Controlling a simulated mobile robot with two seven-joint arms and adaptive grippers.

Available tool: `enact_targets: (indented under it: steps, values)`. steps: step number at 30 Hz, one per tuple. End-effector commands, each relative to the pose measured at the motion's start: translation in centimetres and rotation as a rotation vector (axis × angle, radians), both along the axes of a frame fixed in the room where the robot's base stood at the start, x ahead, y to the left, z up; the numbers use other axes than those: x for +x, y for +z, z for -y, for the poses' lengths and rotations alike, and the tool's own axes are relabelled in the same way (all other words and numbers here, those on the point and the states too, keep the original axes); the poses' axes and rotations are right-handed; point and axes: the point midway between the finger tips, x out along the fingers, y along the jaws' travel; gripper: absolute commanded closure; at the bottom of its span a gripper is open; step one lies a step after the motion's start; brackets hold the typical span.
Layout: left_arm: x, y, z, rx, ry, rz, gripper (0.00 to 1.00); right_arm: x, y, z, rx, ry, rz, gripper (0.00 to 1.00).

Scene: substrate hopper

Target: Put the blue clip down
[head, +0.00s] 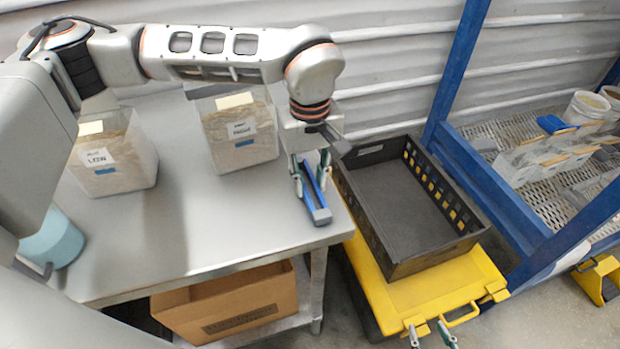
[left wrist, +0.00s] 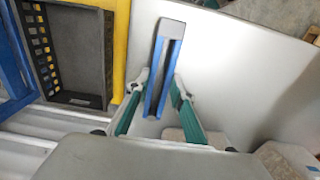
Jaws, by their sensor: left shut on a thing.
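The blue clip (head: 317,201), a long blue piece with a grey end, is between the fingers of my left gripper (head: 311,178) at the right end of the steel table (head: 220,215). In the left wrist view the clip (left wrist: 165,65) points away from my left gripper (left wrist: 160,88), which is shut on it. The clip is over the tabletop; I cannot tell whether it touches it. My right gripper (head: 431,334) shows only its fingertips at the bottom of the head view, apart and empty.
Two clear bins (head: 115,155) (head: 240,130) of substrate stand on the table. A black crate (head: 400,205) sits on a yellow-lidded box (head: 425,295) right of the table. A cardboard box (head: 230,305) is below. A blue-framed rack (head: 500,190) stands right. The table's front middle is clear.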

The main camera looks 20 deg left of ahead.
Motion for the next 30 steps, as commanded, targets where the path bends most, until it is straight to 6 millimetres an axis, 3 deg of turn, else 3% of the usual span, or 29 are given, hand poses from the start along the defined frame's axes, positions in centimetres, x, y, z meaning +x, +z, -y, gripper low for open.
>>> enact_targets:
  steps: [9,10,12,23,30]
  values:
    - [0.0,-0.2,0.0,0.000,0.000,0.001,0.97,-0.2,-0.5,0.0,-0.002,0.000,-0.007,0.60]
    - [0.0,-0.2,0.0,0.000,0.000,0.001,0.72,-0.2,-0.5,0.0,-0.002,0.000,-0.007,0.60]
    - [0.0,-0.2,0.0,0.000,0.000,0.001,0.61,-0.3,-0.6,0.0,-0.002,0.000,-0.009,0.60]
    - [0.0,0.1,0.0,0.000,0.000,0.001,0.61,-0.2,-0.4,0.0,-0.002,0.000,-0.008,0.60]
    - [0.1,3.3,0.0,-0.001,0.000,0.006,0.61,-0.1,-0.2,0.0,0.000,0.000,-0.003,0.60]
